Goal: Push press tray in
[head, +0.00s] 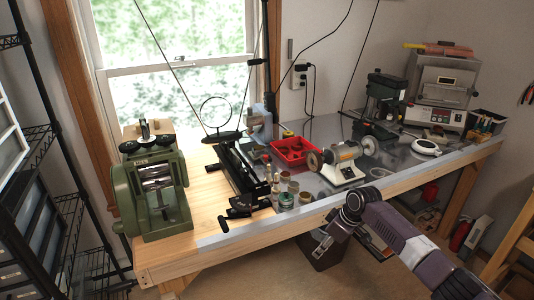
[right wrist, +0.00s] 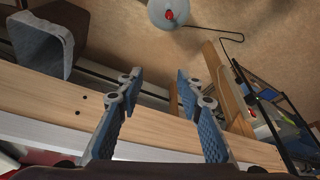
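A green machine with a roller and a top screw (head: 155,190), which looks like a press or rolling mill, stands at the left end of the workbench (head: 300,222). A black bench press (head: 384,98) stands at the back right of the bench. I cannot make out clearly which part is the press tray. My left gripper is not in view.
A black tool with a long rail (head: 242,178), small jars (head: 287,200), a red tray (head: 293,151) and a bench grinder (head: 340,163) crowd the bench middle. A grey bin (head: 322,252) stands below the front edge. A black shelf rack (head: 70,215) is at left.

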